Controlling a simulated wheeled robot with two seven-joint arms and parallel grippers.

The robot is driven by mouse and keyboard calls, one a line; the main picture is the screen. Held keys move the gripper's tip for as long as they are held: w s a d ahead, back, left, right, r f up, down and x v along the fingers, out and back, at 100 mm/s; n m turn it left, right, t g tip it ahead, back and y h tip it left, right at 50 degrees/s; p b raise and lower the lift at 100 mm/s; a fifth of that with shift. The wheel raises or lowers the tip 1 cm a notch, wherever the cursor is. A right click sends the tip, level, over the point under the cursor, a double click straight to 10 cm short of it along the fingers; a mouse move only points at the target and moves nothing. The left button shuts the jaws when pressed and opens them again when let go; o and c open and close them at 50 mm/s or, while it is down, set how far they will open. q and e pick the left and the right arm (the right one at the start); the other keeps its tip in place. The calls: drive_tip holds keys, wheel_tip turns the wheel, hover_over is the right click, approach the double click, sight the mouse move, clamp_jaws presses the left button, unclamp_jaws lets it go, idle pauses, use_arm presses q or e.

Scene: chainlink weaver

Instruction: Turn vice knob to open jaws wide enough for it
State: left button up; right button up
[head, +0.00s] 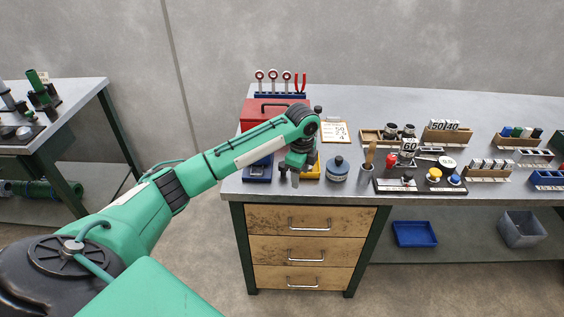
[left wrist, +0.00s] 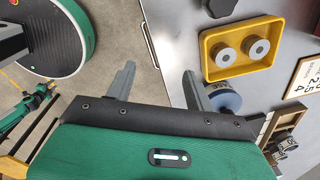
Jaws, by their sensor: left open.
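My left gripper (head: 296,178) hangs over the front left of the workbench, by a yellow tray (head: 311,174). In the left wrist view the two fingers of the left gripper (left wrist: 157,88) are apart with nothing between them. I cannot clearly make out a vice or its jaws in either view. A dark base plate (head: 400,187) at the bench's front edge carries a small dark-and-silver device (head: 408,179), a yellow knob-like piece (head: 434,174) and a blue-topped piece (head: 455,180); they are too small to identify. My right gripper is not in view.
A blue-grey jar (head: 338,169) stands right of my left gripper and a red toolbox (head: 270,107) behind it. The yellow tray (left wrist: 210,72) holds two grey cylinders (left wrist: 257,48). Wooden racks (head: 447,135) crowd the right. Bare bench top (head: 385,97) shows at the back.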

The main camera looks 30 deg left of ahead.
use_arm(q)
wheel_tip(320, 180, up, 10)
hover_over(283, 164)
wheel_tip(283, 164, down, 13)
drive_tip(key=shift+s+f+p, duration=0.1)
drive_tip(key=shift+p, duration=1.1)
drive_tip(key=shift+f, duration=0.4)
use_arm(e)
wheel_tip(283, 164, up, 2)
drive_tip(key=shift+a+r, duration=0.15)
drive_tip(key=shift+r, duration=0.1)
use_arm(q)
drive_tip(key=c, duration=1)
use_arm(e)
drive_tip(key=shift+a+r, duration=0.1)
